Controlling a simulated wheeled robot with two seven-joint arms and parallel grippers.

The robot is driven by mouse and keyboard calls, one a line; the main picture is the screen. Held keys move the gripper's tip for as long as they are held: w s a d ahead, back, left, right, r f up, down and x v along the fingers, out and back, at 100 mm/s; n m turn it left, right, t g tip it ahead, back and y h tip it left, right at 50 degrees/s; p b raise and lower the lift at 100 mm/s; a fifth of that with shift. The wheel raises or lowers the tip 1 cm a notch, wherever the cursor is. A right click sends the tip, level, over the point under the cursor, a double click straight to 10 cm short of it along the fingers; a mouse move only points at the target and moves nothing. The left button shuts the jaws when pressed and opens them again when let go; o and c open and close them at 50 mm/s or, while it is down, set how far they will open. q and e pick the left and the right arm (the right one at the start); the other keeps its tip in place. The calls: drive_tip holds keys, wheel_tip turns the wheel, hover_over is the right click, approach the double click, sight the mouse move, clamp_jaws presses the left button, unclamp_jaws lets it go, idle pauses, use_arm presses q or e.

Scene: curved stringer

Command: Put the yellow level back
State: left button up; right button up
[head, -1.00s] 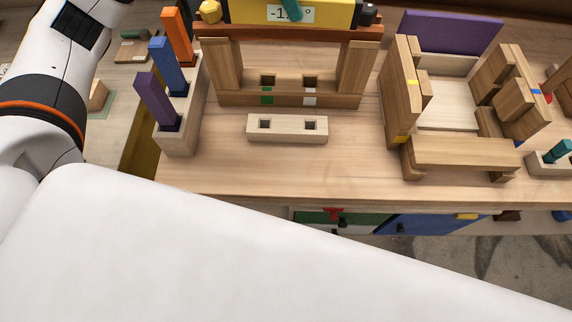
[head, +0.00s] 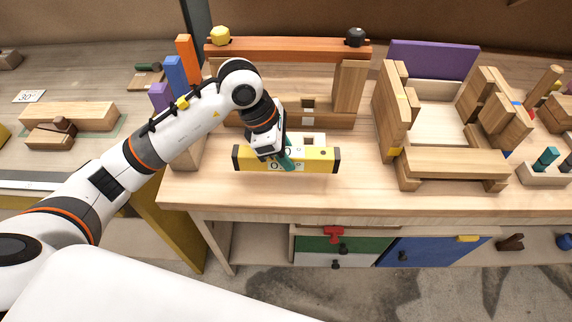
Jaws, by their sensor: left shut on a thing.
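The yellow level (head: 314,160) is a long bar with black ends. It lies roughly level across the picture, in front of the wooden frame near the bench's front edge. My left gripper (head: 286,160), with teal fingers, is shut on its middle and hides part of it. I cannot tell how high the level is above the bench. The orange-brown beam (head: 292,50) lies across the top of the wooden frame, with a yellow knob and a black knob at its ends. My right gripper is not in view.
A pale block with square holes (head: 321,139) is just behind the level. A rack of purple, blue and orange pegs (head: 175,72) stands left, partly behind my arm. A wooden box-like assembly (head: 450,160) stands right. Bare bench lies between level and front edge.

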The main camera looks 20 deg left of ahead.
use_arm(q)
wheel_tip(320, 180, down, 4)
drive_tip(key=shift+s+d+r, duration=0.1)
drive_tip(key=shift+r, duration=0.05)
drive_tip(key=shift+f, duration=0.25)
drive_tip(key=o, duration=1.1)
drive_tip(key=shift+r, duration=0.3)
drive_tip(key=v, duration=1.1)
drive_tip(key=shift+s+r+b, duration=0.1)
drive_tip(key=shift+r+b, duration=0.2)
drive_tip(key=shift+r, duration=0.05)
drive_tip(key=shift+f, duration=0.1)
